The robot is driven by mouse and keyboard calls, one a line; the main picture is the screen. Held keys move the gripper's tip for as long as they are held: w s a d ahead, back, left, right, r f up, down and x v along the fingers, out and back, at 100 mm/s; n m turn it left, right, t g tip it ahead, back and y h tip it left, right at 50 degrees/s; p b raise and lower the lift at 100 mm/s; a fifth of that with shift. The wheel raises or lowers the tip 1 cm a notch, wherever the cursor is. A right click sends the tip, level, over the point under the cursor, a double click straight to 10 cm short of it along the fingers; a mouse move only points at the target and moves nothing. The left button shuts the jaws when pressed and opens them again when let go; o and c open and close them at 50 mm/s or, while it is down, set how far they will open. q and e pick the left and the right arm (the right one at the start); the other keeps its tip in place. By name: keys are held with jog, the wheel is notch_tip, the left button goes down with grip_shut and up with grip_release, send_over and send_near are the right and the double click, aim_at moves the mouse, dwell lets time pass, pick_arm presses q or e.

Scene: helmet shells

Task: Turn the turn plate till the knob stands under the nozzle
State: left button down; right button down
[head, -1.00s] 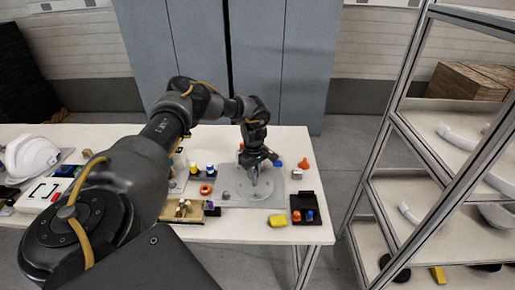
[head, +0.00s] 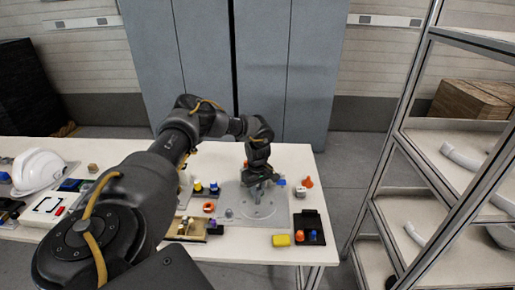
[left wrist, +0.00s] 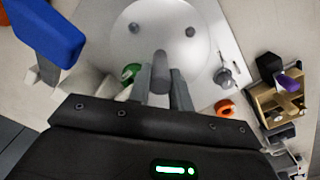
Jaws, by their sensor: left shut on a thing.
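The turn plate (head: 265,209) is a pale grey disc on a grey base sheet on the table; it also shows in the left wrist view (left wrist: 185,55). My left gripper (head: 257,189) is over the far part of the plate, pointing down. In the left wrist view my left gripper (left wrist: 160,88) is shut on the grey upright knob (left wrist: 161,65), one finger on each side. A blue block (head: 281,182) on a pale post stands beside the plate, and shows large in the left wrist view (left wrist: 48,30). I cannot tell if it is the nozzle. My right gripper is out of view.
A small grey post (head: 229,213) stands left of the plate. An orange ring (head: 209,206), a yellow block (head: 281,240) and a black tray (head: 309,230) are around the base sheet. An orange cone (head: 308,182) is at the right. A metal shelf (head: 400,140) stands right of the table.

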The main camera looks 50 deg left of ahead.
pick_arm(q)
jog(key=c, duration=1.3)
grip_release()
jog(key=shift+o, duration=0.2)
notch_tip(320, 180, up, 11)
jog(key=b, duration=0.2)
jog(key=shift+f, duration=0.15)
